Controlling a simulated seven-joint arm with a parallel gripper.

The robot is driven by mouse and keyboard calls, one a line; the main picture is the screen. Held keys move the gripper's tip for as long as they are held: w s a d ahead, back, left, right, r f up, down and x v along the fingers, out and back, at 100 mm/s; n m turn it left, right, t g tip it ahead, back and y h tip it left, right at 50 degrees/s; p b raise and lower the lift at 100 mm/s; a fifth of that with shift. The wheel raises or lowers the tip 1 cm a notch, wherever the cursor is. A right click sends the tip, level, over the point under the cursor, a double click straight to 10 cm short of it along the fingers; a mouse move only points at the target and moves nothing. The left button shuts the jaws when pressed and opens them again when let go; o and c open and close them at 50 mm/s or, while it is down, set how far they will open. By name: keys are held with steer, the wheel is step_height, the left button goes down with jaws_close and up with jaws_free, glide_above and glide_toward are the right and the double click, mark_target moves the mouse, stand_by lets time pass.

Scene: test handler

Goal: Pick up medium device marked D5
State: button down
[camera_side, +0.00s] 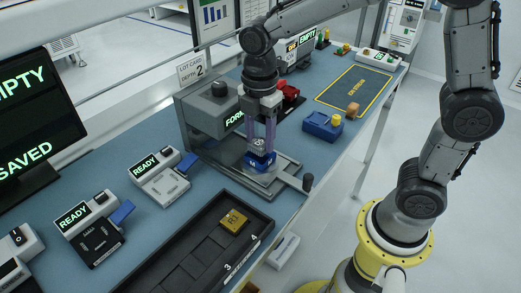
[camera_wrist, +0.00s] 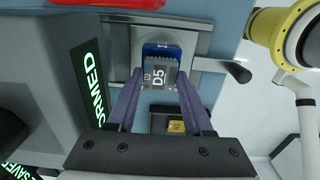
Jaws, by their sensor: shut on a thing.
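The medium device marked D5 (camera_wrist: 157,76) is a grey block with a white label in the wrist view. My gripper (camera_wrist: 158,92) is shut on it, with one purple finger on each side. In the side view my gripper (camera_side: 262,140) points down at the device. A blue block (camera_side: 260,161) with a white mark sits directly below the fingertips there; it shows beyond the device in the wrist view (camera_wrist: 165,49). I cannot tell whether the device touches the blue block. Both are over the metal plate (camera_side: 285,178) of a grey machine. The fingers partly hide the device.
The grey machine (camera_side: 205,112) stands close left of my gripper. A black tray (camera_side: 190,240) holds a yellow device (camera_side: 234,220) in front. Two READY stations are at left.

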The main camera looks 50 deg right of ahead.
mark_target(261, 143)
steer(key=shift+r, duration=1.75)
